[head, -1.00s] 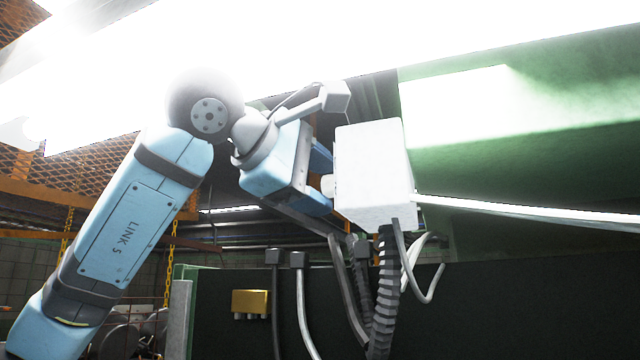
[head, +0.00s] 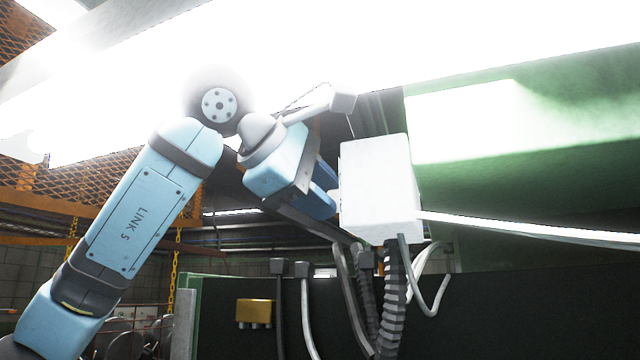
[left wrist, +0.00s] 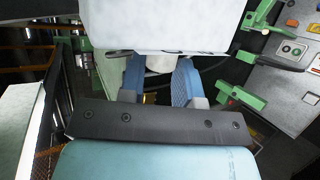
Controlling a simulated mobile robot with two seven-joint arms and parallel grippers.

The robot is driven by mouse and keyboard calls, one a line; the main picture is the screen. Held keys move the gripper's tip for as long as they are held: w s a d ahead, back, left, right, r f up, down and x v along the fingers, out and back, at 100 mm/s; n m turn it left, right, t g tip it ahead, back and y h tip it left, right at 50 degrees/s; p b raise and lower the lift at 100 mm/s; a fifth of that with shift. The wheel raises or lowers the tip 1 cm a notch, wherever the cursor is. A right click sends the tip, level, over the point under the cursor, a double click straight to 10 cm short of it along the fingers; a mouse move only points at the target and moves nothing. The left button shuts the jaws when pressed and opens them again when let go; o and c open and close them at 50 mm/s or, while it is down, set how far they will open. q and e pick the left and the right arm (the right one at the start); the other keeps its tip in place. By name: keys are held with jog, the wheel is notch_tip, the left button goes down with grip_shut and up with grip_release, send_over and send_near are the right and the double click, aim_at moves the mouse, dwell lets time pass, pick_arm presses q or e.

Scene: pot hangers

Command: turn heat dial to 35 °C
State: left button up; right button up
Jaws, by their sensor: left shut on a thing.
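A white box (head: 378,190) hangs in the middle of the head view, with its dial on the left side. In the left wrist view the box (left wrist: 155,25) fills the top, and the pale round dial (left wrist: 160,63) sticks out of it towards me. My left gripper (head: 334,190) reaches the box from the left. Its two blue fingers (left wrist: 160,72) stand either side of the dial and are shut on it. The dial's scale and setting cannot be read in either view. My right gripper is not in view.
Dark ribbed hoses (head: 392,300) hang below the box. A pale bar (head: 530,228) runs right from it. A yellow box (head: 254,313) is fixed to the dark panel below. In the wrist view, green brackets (left wrist: 240,98) and a grey button panel (left wrist: 295,60) stand at the right.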

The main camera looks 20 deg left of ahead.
pick_arm(q)
jog(key=shift+w+d+r+n+g+y+p, duration=0.1)
jog(key=shift+w+n+g+y+p, duration=0.2)
jog(key=shift+g, duration=1.2)
jog(key=shift+w+a+r+n+g+y+p, duration=0.15)
jog(key=shift+n+g, duration=0.3)
jog(key=shift+g, duration=1.05)
jog(key=shift+w+d+n+g+y+p, duration=0.15)
jog(key=shift+n+g+y, duration=0.15)
jog(key=shift+g, duration=1.2)
jog(key=o, duration=0.9)
jog(key=shift+r, duration=0.15)
